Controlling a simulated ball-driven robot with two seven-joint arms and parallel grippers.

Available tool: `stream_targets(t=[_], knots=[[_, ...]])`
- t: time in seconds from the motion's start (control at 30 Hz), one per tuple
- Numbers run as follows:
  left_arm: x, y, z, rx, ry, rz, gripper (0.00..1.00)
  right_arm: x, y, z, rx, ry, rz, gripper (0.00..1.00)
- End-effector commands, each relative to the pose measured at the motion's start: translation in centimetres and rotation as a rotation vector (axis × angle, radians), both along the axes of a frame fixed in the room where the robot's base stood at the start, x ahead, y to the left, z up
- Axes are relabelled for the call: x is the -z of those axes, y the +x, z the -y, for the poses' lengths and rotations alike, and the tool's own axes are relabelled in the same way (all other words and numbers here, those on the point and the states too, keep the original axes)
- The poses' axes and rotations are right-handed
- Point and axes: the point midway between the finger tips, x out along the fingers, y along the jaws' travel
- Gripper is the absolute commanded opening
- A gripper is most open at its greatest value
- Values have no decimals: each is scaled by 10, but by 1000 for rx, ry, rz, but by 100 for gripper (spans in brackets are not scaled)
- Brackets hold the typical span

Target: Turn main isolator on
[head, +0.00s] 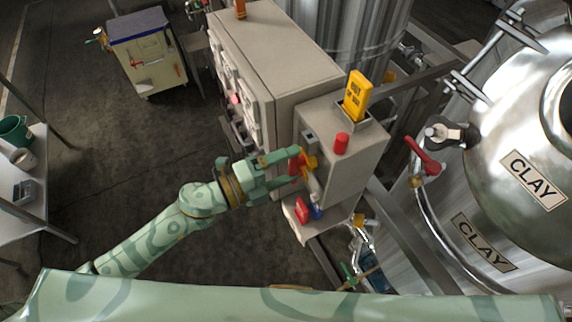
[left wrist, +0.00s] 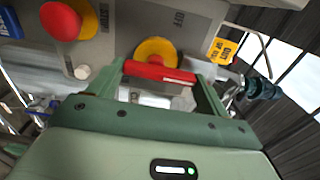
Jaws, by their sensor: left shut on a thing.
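The main isolator is a red handle (left wrist: 160,72) on a round yellow plate (left wrist: 157,48), on the grey face of a small control box (head: 338,165). In the left wrist view the handle lies crosswise between the two green fingers. My left gripper (head: 293,165) is at the box's left face and shut on the red handle. In the head view the fingers hide much of the handle, and only bits of yellow (head: 309,162) and red show. Its exact turn position is hard to read. My right gripper is not in view.
A red mushroom button (left wrist: 60,20) on a yellow disc sits beside the isolator. Red (head: 302,210) and blue (head: 316,212) items lie on a ledge below. A yellow device (head: 357,95) stands on the box.

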Motion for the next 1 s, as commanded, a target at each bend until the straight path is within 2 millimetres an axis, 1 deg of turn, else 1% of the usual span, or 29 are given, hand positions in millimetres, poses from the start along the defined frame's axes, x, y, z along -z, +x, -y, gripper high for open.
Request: stream_targets(t=[0.33, 0.37, 0.4, 0.43, 0.87, 1.0], knots=[[1, -1, 0, 0, 6, 5, 55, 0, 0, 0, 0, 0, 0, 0], [1, -1, 0, 0, 6, 5, 84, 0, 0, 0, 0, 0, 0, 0], [1, -1, 0, 0, 6, 5, 95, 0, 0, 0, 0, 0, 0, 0], [1, 0, 0, 0, 6, 5, 100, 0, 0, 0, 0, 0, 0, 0], [1, -1, -1, 0, 3, 3, 100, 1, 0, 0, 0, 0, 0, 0], [3, -8, -13, -1, 5, 1, 100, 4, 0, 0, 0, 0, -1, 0]])
